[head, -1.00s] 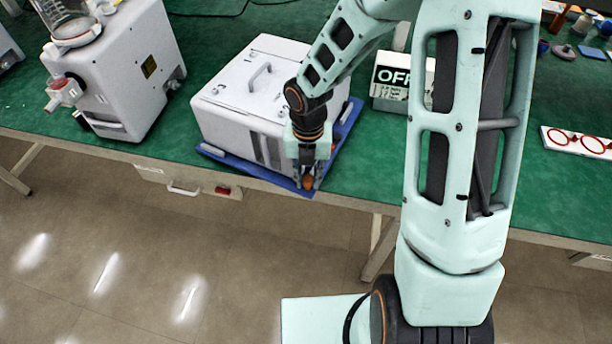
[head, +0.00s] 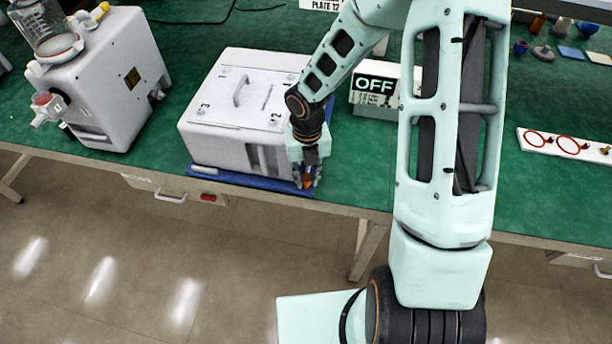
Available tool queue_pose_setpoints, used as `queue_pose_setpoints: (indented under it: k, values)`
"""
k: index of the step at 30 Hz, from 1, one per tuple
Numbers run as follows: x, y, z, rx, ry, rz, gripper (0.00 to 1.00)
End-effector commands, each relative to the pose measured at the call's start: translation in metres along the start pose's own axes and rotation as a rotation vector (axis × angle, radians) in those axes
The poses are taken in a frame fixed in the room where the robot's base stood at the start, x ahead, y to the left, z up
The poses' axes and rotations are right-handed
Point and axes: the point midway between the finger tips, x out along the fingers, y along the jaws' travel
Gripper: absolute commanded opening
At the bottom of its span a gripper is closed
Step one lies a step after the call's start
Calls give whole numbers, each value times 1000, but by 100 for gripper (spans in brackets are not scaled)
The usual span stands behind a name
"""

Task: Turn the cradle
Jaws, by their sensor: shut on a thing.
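The white box (head: 228,118), with a handle and numbered corners on its lid, sits on a flat blue base (head: 245,181), which I take to be the cradle. The base lies at the front edge of the green table, its front side roughly along that edge. My gripper (head: 305,184) points down at the base's front right corner. It is shut on a small orange-brown knob (head: 307,182) there. The fingers hide most of the knob, and the box hides most of the base.
A white machine with a clear jar (head: 115,85) stands to the left. An OFF sign box (head: 375,92) stands behind my forearm on the right. A white plate with red rings (head: 565,146) lies far right. Green table (head: 350,160) is bare right of the base.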

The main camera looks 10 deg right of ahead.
Motion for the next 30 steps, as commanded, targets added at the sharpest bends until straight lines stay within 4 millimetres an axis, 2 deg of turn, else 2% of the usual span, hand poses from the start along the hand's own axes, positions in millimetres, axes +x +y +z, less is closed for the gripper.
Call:
queue_pose_setpoints:
  k: [11,12,17,26,30]
  values:
    - [-1,-6,4,-2,-6,-7,0]
    - [-1,-6,4,-2,-6,-8,22]
    - [-1,-5,3,-1,-6,-7,38]
    - [-2,-3,2,-2,-4,-4,38]
    - [-16,-4,3,-1,-6,-4,38]
